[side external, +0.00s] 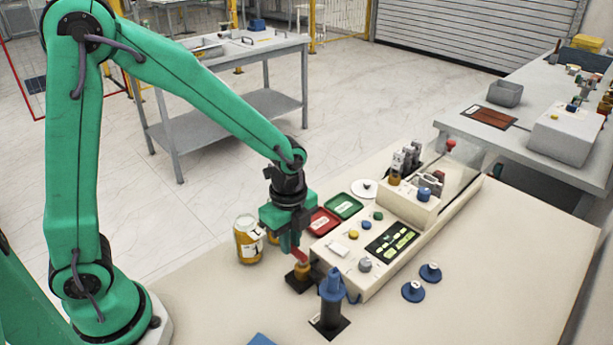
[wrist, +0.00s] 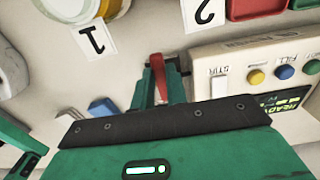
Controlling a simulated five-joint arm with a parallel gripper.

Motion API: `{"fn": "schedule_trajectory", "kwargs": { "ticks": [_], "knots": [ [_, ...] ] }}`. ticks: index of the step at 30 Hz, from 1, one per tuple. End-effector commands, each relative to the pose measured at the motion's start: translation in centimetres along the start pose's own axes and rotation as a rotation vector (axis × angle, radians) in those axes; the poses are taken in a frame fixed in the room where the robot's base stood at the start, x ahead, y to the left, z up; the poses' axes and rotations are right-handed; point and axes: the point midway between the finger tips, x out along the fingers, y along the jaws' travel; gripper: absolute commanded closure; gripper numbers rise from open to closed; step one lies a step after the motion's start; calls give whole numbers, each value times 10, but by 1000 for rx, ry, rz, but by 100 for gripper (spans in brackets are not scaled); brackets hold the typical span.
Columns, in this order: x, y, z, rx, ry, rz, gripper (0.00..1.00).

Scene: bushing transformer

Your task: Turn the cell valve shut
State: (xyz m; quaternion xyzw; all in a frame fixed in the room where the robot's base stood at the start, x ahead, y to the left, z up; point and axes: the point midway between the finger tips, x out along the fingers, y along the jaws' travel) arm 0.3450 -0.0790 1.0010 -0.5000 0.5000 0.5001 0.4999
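The cell valve has a red lever handle (side external: 298,252) above a brass body (side external: 302,270) on a dark base, at the front left of the cell box in the side view. My gripper (side external: 291,244) points down at the valve from above. In the wrist view the red lever (wrist: 157,75) lies between the two green fingers of my gripper (wrist: 160,82). The fingers stand close on either side of it; whether they press on it I cannot tell. The valve's body is mostly hidden in the wrist view.
A blue post fixture (side external: 331,290) stands just right of the valve. The cream control box (side external: 345,285) with buttons is behind it. A yellow can (side external: 248,240) stands left. Red (side external: 321,222) and green (side external: 344,206) trays lie behind.

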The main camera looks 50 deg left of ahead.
Motion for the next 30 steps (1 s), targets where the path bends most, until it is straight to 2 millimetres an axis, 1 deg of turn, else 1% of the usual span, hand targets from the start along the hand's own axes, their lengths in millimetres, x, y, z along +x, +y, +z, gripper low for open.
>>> {"fn": "schedule_trajectory", "kwargs": {
  "ticks": [8, 14, 20, 30],
  "knots": [
    [0, 1, 0, -19, 0, 0, 100],
    [-1, 3, 0, -86, 0, -1, 100],
    [-1, 8, -1, -211, 0, -1, 100],
    [-1, 18, -5, -515, 1, -2, 100]
  ]
}}
